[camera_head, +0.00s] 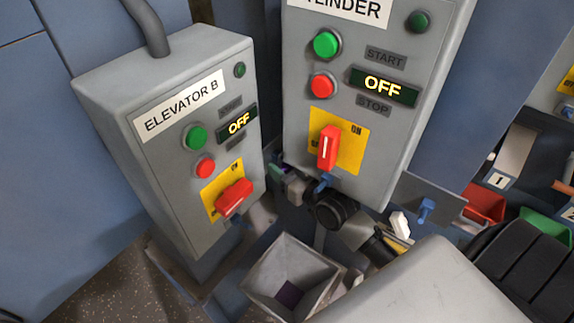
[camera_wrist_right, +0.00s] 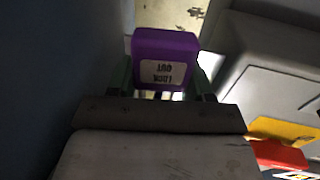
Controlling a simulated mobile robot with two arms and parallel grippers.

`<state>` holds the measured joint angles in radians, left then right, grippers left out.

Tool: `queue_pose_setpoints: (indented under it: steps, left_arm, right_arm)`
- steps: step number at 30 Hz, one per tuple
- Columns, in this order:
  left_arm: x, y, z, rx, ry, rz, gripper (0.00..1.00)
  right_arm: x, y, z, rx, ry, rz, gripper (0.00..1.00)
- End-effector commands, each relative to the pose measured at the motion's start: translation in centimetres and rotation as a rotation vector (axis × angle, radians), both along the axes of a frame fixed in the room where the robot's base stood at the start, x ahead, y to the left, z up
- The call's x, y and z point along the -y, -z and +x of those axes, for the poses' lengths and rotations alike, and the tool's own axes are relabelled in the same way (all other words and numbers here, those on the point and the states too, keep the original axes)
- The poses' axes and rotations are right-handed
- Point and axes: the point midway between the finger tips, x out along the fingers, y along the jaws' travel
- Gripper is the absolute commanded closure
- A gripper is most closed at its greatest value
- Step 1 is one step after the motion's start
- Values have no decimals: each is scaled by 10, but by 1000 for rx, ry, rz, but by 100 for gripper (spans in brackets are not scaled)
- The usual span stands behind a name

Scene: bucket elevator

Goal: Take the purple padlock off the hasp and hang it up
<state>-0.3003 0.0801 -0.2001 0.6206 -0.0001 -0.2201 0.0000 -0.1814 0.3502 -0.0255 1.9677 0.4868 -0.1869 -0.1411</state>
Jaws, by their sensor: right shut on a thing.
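The purple padlock (camera_wrist_right: 165,45) fills the space between the fingers of my right gripper (camera_wrist_right: 162,82) in the right wrist view. Its pale label reads upside down. The gripper is shut on it. In the head view my right gripper (camera_head: 279,169) is small and dark between the two control boxes, and a dark purple bit shows at its tips. I cannot make out the padlock's shackle or a hasp clearly. My left gripper is not in view.
The Elevator B box (camera_head: 160,105) stands left and another box (camera_head: 375,30) stands right, both displays reading OFF. Each has a red rotary switch on yellow. A grey open bin (camera_head: 262,270) sits below. A plate (camera_head: 445,195) with a blue fitting (camera_head: 427,209) is at right.

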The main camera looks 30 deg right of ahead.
Motion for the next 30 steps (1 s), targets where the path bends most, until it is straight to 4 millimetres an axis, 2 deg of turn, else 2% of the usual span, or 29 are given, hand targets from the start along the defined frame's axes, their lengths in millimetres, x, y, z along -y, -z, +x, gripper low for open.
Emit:
queue_pose_setpoints:
  steps: [11, 30]
  left_arm:
    - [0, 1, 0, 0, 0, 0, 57]
    - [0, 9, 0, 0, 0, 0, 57]
  right_arm:
    - [0, 0, 0, 1, 0, 0, 75]
    - [0, 16, 0, 0, 0, 0, 75]
